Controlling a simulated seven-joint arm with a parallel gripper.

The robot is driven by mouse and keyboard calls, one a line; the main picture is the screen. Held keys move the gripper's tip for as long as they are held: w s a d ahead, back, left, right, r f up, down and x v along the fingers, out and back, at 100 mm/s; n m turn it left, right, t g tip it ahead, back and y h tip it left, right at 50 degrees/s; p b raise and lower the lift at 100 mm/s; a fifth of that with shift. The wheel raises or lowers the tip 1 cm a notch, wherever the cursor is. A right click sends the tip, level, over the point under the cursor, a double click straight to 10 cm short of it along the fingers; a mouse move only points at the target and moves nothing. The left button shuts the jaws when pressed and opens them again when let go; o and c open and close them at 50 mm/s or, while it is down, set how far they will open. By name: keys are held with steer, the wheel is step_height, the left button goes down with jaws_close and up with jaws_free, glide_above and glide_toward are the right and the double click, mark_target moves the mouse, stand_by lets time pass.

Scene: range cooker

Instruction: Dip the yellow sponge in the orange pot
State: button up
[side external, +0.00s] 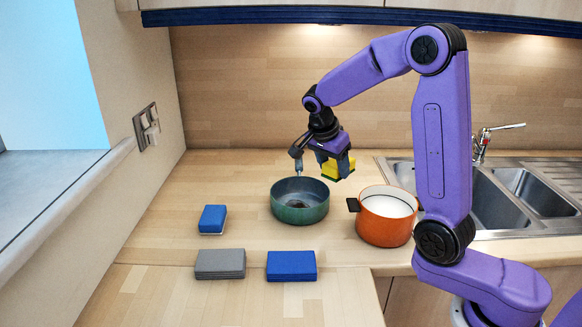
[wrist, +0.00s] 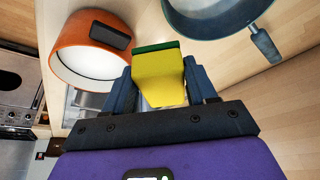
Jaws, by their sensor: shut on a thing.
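The yellow sponge (side external: 338,168) has a green layer on one side. It is held between the two fingers of my gripper (side external: 335,163), above the counter at the back. In the wrist view the sponge (wrist: 157,78) sits between the fingertips (wrist: 160,85), with its green face at the far end. The orange pot (side external: 385,220) stands on the counter to the right of and in front of my gripper. It has a white inside and a black handle; it also shows in the wrist view (wrist: 75,52). The sponge is apart from the pot.
A green pan (side external: 300,207) stands left of the orange pot, and its handle points toward the back. A blue sponge (side external: 213,219), a grey block (side external: 220,264) and a blue block (side external: 291,266) lie at the front left. A metal sink (side external: 505,190) is at the right.

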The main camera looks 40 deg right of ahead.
steer(key=s+d+m+g+y, duration=0.1)
steer(key=s+d+m+g, duration=0.3)
steer(key=s+m, duration=0.55)
steer(key=shift+n+t, duration=0.5)
steer(key=shift+n, duration=0.15)
steer(key=shift+a+f+x, duration=0.1)
steer(key=shift+a+x, duration=0.2)
steer(key=shift+x, duration=1.25)
steer(key=shift+a+f+x, duration=0.15)
steer(key=shift+a+x, duration=0.15)
steer(key=shift+x, duration=1.25)
steer(key=shift+a+f+x, duration=0.1)
steer(key=shift+a+x, duration=0.2)
steer(key=shift+x, duration=1.25)
steer(key=shift+w, duration=0.2)
step_height(320, 180, up, 10)
steer(key=shift+r, duration=0.15)
